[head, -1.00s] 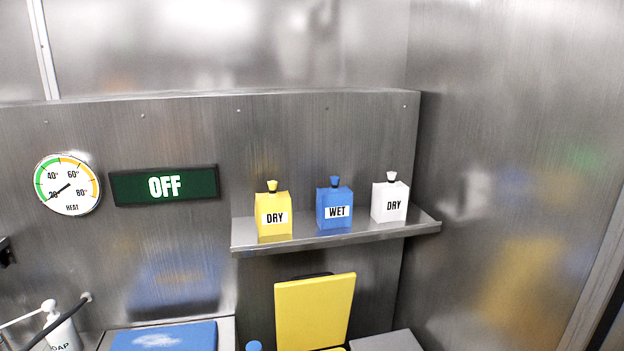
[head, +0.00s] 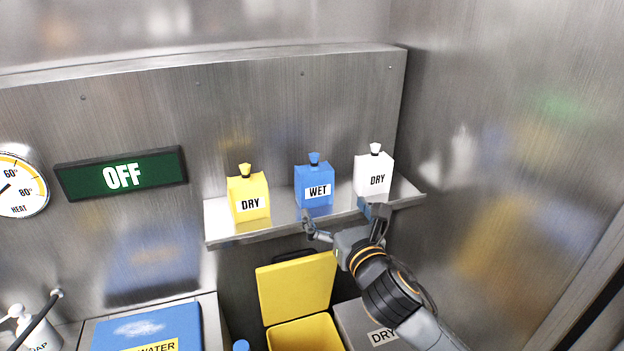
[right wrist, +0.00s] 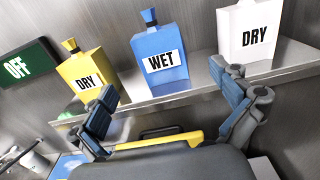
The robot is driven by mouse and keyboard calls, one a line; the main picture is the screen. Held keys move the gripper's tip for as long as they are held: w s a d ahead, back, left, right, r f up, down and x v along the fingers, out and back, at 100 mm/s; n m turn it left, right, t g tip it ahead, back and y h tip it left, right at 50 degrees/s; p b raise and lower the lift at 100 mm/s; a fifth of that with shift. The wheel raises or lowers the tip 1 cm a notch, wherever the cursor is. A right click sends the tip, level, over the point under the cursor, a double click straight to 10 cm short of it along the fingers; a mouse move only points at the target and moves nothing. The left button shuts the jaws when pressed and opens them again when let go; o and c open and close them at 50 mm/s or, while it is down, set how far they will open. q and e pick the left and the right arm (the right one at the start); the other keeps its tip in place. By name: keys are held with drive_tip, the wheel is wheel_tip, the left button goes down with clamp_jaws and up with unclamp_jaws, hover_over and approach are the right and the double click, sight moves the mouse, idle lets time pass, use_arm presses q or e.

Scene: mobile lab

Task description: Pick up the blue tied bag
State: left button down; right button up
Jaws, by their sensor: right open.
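The blue tied bag (head: 314,183), labelled WET, stands upright on the metal shelf (head: 225,236) between a yellow bag and a white bag. It also shows in the right wrist view (right wrist: 160,52), ahead of the open fingers. My right gripper (head: 342,218) is open and empty, in front of the shelf edge, slightly below and right of the blue bag. In the right wrist view its two fingers (right wrist: 168,112) are spread wide, with the blue bag beyond the gap between them. They do not appear to touch it. My left gripper is not in view.
The yellow bag (head: 248,194) and white bag (head: 374,174), both labelled DRY, stand close on either side. Below the shelf are an open yellow bin lid (head: 297,286) and a grey box (head: 362,322). A metal wall rises behind and at right.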

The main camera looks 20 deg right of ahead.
sight(318, 184)
drive_tip(key=w+p, duration=0.1)
drive_tip(key=w, duration=0.5)
drive_tip(key=shift+w+a, duration=0.1)
drive_tip(key=shift+a, duration=0.05)
drive_tip(key=shift+w, duration=0.25)
drive_tip(key=shift+w+r+p, duration=0.1)
drive_tip(key=shift+w+p, duration=0.1)
drive_tip(key=shift+p, duration=0.15)
drive_tip(key=w+p, duration=0.1)
drive_tip(key=w, duration=0.1)
drive_tip(key=w+p, duration=0.1)
drive_tip(key=w, duration=0.1)
drive_tip(key=shift+w+a+r, duration=0.1)
drive_tip(key=shift+a, duration=0.1)
drive_tip(key=shift+w, duration=0.35)
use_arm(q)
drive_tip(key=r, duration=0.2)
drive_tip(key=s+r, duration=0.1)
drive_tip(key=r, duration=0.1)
use_arm(e)
drive_tip(key=shift+s, duration=0.1)
drive_tip(key=shift+c, duration=0.2)
drive_tip(key=c, duration=1)
